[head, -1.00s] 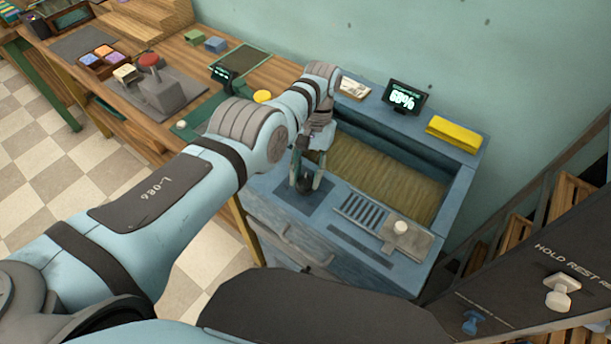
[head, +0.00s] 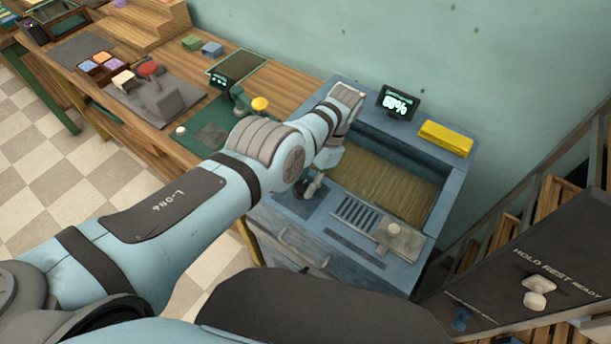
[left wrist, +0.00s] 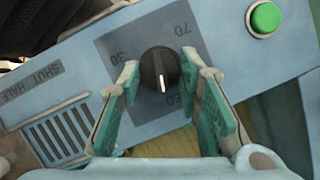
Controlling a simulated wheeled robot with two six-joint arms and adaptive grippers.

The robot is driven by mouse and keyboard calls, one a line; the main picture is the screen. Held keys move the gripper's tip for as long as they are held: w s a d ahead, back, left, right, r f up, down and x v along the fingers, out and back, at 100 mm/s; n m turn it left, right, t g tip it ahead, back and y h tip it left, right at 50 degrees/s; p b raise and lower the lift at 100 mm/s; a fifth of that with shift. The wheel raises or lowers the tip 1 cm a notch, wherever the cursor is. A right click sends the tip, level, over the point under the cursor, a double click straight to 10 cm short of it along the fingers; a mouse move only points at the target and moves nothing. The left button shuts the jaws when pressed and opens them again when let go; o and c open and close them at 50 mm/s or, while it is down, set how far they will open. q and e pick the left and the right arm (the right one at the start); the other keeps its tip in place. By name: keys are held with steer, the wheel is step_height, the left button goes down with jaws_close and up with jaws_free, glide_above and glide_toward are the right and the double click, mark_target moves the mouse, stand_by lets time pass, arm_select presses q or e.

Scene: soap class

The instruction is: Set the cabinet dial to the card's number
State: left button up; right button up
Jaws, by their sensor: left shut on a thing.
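The black dial (left wrist: 158,68) sits on the blue cabinet (head: 437,237), between the marks 30 and 70 and a partly hidden mark that looks like 50. My left gripper (left wrist: 160,66) is shut on the dial, one teal-padded finger on each side. In the head view the left gripper (head: 313,186) is partly covered by its own arm. The cabinet display (head: 398,103) shows a percentage in the sixties. The card is hidden in this view. My right gripper is out of view.
A green button (left wrist: 264,18) and a slotted vent (left wrist: 62,132) flank the dial. A yellow block (head: 445,138) lies on the cabinet's back edge. A wooden bench (head: 290,85) with a red-knobbed device (head: 150,72) stands left. A dark panel (head: 540,270) stands at right.

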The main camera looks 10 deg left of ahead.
arm_select(q)
steer(key=shift+s+r+m+p, duration=0.1)
steer(key=shift+r+m+p, duration=0.05)
steer(key=shift+m+p, duration=0.45)
steer(key=shift+m+t+y+p, duration=0.3)
steer(key=shift+m+p, duration=0.1)
steer(key=shift+m, duration=0.1)
steer(key=o, duration=1.1)
steer(key=shift+o, duration=0.2)
steer(key=v, duration=0.7)
steer(key=shift+r, duration=0.2)
steer(key=shift+d, duration=0.1)
